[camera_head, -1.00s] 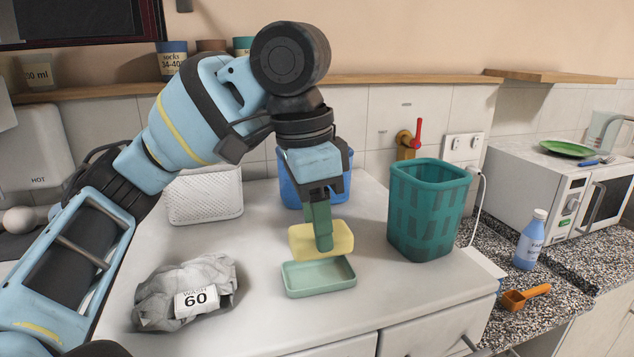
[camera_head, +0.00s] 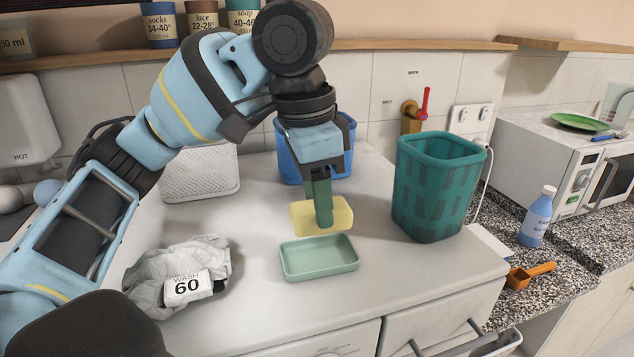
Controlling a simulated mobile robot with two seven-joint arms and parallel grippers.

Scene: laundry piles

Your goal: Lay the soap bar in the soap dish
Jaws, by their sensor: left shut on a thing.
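The pale yellow soap bar (camera_head: 342,217) is held in my left gripper (camera_head: 322,215), which is shut on it from above. The bar hangs roughly level, above and slightly behind the green soap dish (camera_head: 320,273). A gap of white top shows between the bar and the dish's back rim. The dish lies on the white worktop, open side up, and looks empty. My right gripper is not in view.
A teal basket (camera_head: 438,190) stands to the right, a blue basket (camera_head: 290,158) behind my gripper, and a white basket (camera_head: 200,172) behind left. A grey cloth with a "60" label (camera_head: 180,275) lies left of the dish. The worktop right of the dish is clear.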

